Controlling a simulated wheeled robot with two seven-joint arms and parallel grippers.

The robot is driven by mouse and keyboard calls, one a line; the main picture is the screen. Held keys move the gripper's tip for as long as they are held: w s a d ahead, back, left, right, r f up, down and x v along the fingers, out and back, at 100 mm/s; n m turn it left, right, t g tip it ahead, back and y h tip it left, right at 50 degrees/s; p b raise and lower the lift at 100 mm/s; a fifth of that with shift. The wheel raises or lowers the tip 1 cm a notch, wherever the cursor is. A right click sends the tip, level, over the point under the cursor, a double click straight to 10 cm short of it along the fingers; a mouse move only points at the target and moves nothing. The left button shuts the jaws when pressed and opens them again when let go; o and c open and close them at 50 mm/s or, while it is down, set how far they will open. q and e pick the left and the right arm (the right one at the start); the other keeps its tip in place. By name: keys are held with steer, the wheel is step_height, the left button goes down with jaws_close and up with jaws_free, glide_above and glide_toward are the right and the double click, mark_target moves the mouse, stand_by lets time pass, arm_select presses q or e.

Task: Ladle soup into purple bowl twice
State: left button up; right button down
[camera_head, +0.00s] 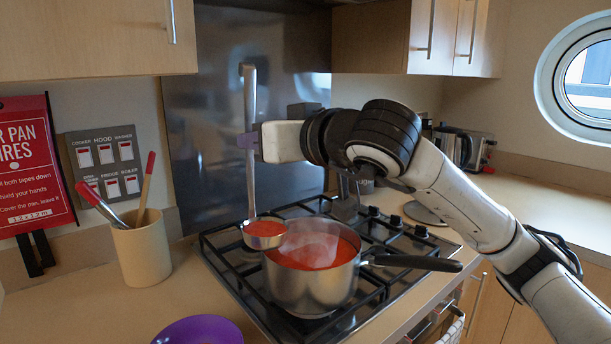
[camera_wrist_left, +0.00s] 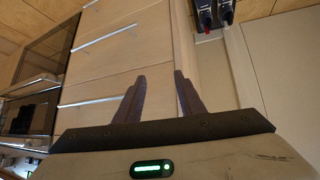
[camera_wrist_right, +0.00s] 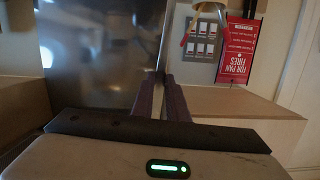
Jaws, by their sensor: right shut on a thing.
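In the head view my right gripper (camera_head: 250,138) is shut on the upright handle of a steel ladle (camera_head: 251,175). The ladle's bowl holds red soup (camera_head: 265,229) and hangs at the left rim of the steel pot (camera_head: 313,290), above or beside it. The pot stands on the hob with red soup (camera_head: 335,252) inside and a pale translucent patch over part of it. The purple bowl (camera_head: 200,330) is at the bottom edge, partly cut off. My left gripper (camera_wrist_left: 160,98) shows only in the left wrist view, open and empty, facing cabinet fronts.
A beige utensil pot (camera_head: 142,252) with red-handled tools stands left of the hob. The black pot handle (camera_head: 415,263) points right, below my right arm. The gas hob (camera_head: 240,270) has raised grates. A toaster (camera_head: 476,150) stands far right.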

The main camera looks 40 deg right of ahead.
arm_select(q)
steer(key=shift+f+b, duration=0.25)
steer(key=shift+b, duration=0.1)
arm_select(e)
steer(key=s+a, duration=0.3)
steer(key=a, duration=1.2)
steer(key=shift+s, duration=0.15)
arm_select(q)
steer(key=shift+a+f, duration=0.1)
